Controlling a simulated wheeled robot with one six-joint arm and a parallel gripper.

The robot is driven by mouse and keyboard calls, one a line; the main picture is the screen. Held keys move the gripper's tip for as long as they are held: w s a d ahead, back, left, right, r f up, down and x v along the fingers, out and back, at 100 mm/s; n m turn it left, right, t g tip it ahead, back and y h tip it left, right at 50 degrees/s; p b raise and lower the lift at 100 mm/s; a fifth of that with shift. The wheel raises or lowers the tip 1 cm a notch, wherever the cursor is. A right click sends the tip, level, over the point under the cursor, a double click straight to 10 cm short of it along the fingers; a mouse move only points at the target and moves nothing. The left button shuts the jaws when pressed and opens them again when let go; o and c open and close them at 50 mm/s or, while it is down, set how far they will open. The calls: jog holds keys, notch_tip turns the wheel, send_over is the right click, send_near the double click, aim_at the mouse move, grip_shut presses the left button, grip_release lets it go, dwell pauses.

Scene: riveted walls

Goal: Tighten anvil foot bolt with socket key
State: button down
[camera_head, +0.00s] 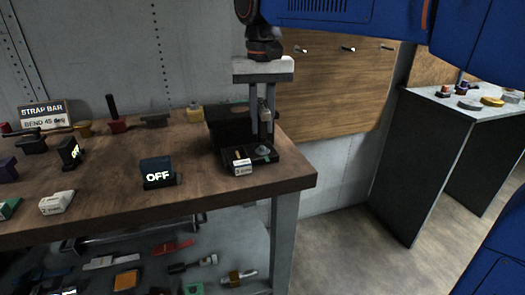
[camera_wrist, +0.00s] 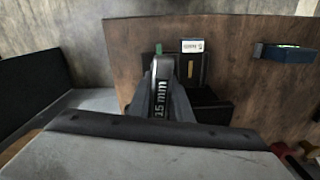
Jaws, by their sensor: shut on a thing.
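My gripper (camera_head: 263,128) points down at the right end of the workbench, its two grey fingers closed on a socket key (camera_head: 266,104). In the wrist view the key (camera_wrist: 161,92) reads "15 mm" and sits between the fingers. Below the fingertips is a dark foot plate (camera_head: 270,157) with a small light-grey round piece (camera_head: 263,150), possibly the bolt. I cannot tell whether the key touches it. The black anvil block (camera_head: 226,114) stands behind and left of the fingers, partly hidden. A small white label (camera_head: 242,167) stands at the foot plate's front; it also shows in the wrist view (camera_wrist: 192,45).
A black box reading "OFF" (camera_head: 157,171) stands left of the foot plate. The bench's right edge is close to my gripper. A second table (camera_head: 430,125) stands at right, with floor between.

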aim_at(262, 104)
jog(key=shift+r, duration=0.15)
jog(key=shift+r, duration=1.85)
jog(key=n, duration=0.4)
jog(key=shift+n, duration=1.1)
jog(key=n, duration=0.2)
jog(key=shift+n, duration=0.4)
jog(key=n, duration=0.3)
